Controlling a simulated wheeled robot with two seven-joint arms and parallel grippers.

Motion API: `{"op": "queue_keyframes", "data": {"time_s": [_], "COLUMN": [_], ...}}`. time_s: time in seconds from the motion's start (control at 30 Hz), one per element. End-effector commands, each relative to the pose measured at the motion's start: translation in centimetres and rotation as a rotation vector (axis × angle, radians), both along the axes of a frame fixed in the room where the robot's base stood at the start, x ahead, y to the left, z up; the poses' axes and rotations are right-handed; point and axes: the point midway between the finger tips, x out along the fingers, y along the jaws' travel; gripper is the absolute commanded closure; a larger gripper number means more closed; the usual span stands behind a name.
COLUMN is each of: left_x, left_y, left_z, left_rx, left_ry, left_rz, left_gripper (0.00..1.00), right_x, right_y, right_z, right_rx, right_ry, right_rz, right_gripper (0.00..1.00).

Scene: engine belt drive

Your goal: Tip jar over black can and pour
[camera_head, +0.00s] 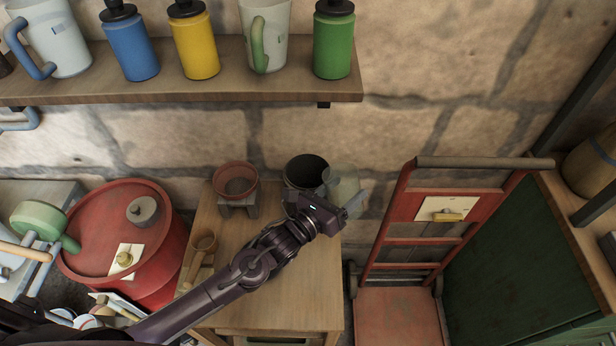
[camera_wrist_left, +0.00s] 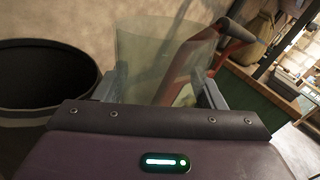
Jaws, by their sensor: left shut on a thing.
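A clear, greenish jar (camera_head: 343,184) is held in my left gripper (camera_head: 340,205), just right of the black can. In the left wrist view the jar (camera_wrist_left: 150,50) stands between the two fingers (camera_wrist_left: 165,92) and looks close to upright. Something pale shows low inside it. The black can (camera_head: 306,170) stands open on the wooden table, and its dark mouth also shows at the left of the wrist view (camera_wrist_left: 45,75). The jar is beside the can, and my wrist hides part of the can's front. My right gripper is in neither view.
A red pot (camera_head: 235,180) on a small stand and a wooden scoop (camera_head: 200,256) are on the table (camera_head: 290,300), left of the can. A red drum (camera_head: 105,225) is further left, a red hand truck (camera_head: 420,235) right. A shelf (camera_head: 200,88) with bottles and mugs hangs above.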

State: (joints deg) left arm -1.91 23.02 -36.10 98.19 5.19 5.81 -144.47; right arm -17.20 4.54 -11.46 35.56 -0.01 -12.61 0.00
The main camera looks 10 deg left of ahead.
Motion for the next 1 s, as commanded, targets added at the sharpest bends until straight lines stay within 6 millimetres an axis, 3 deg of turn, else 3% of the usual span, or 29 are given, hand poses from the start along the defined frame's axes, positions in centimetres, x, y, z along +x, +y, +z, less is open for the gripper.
{"op": "queue_keyframes", "data": {"time_s": [0.1,0.43,0.73,1.0], "left_x": [-0.1,-0.4,-0.9,-0.9], "left_y": [-0.2,-0.7,-1.4,-1.4], "left_z": [-2.3,-6.0,-5.8,-2.8], "left_rx": [0.033,0.116,0.251,0.259], "left_ry": [-0.023,-0.079,-0.169,-0.174], "left_rz": [-0.002,-0.002,-0.001,0.0], "left_gripper": [0.93,0.93,0.93,0.93], "right_x": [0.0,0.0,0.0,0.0], "right_y": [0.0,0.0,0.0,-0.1], "right_z": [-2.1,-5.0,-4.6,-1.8], "right_rx": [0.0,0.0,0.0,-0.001], "right_ry": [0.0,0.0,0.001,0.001], "right_rz": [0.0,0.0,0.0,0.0], "right_gripper": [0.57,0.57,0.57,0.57]}}
